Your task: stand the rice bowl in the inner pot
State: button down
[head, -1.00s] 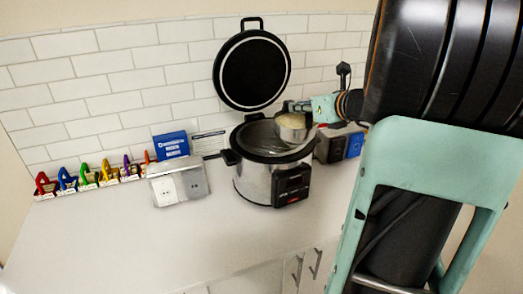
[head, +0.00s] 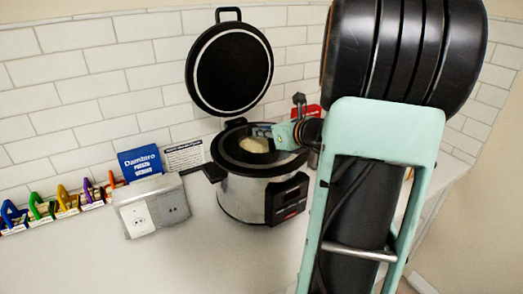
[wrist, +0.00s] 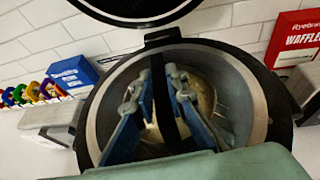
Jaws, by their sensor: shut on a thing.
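The rice bowl (head: 254,145), pale with rice on top, is inside the mouth of the open cooker (head: 242,196) in the head view. The inner pot (wrist: 237,88) is the grey round wall around it in the wrist view. My gripper (head: 268,134) reaches in from the right and is shut on the bowl. In the wrist view its fingers (wrist: 164,100) point down into the pot, and the rice bowl (wrist: 205,98) shows partly behind them. The bowl's underside is hidden, so I cannot tell whether it touches the pot floor.
The cooker's black lid (head: 229,69) stands raised behind it. A grey socket box (head: 151,207) and a blue box (head: 140,163) are to the left. A red waffle box (wrist: 293,37) is behind right. The front counter is clear.

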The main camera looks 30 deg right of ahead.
aim_at(262, 145)
jog(key=shift+w+f, duration=0.1)
jog(key=shift+f, duration=2.1)
jog(key=shift+f+b, duration=0.1)
jog(key=shift+b, duration=0.2)
jog(key=c, duration=1.9)
grip_release()
jog(key=shift+f, duration=0.1)
jog(key=shift+c, duration=0.2)
jog(key=shift+r, duration=0.2)
jog(key=v, duration=1.2)
jog(key=shift+a+f, duration=0.1)
jog(key=shift+a, duration=0.05)
